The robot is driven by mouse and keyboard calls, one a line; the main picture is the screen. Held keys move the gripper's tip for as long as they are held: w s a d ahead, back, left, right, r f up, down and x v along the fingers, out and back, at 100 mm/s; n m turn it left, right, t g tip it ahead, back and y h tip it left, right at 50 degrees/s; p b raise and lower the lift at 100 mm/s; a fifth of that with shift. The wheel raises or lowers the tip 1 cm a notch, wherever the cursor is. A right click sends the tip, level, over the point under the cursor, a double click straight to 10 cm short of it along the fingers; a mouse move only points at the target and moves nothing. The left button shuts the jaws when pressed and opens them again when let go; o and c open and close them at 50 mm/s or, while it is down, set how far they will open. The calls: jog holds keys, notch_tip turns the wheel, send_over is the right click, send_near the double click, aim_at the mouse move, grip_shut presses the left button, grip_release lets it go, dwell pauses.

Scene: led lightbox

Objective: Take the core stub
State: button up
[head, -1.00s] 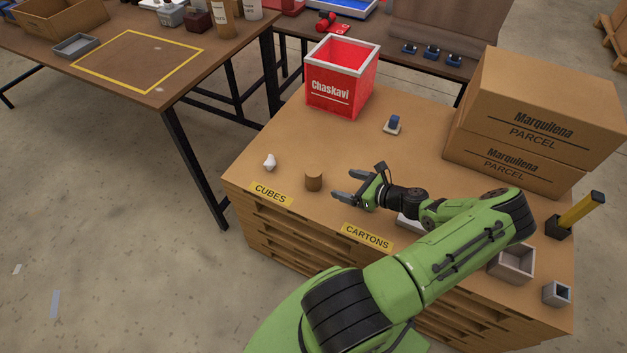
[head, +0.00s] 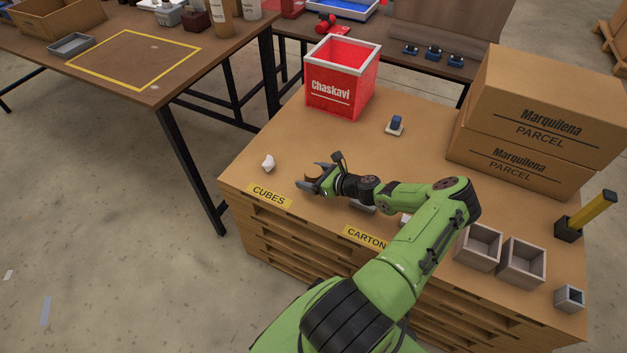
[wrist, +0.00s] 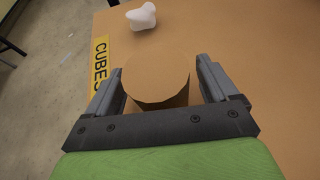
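The core stub, a short brown cylinder (wrist: 156,76), stands upright on the cardboard-coloured top in the wrist view. It lies between the two grey fingers of my gripper (wrist: 160,92). The fingers are apart on either side of it, with a narrow gap showing at the right finger; contact at the left finger is hard to tell. In the head view my gripper (head: 312,178) is low over the top near the CUBES label, and its fingers mostly hide the stub.
A white lump (head: 268,163) sits just beyond the stub, also in the wrist view (wrist: 141,16). A red Chaskavi box (head: 341,92) stands at the back. Parcel cartons (head: 530,125) are at right. Grey open boxes (head: 521,262) stand at front right. The middle top is mostly clear.

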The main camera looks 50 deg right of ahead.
jog(key=c, duration=0.9)
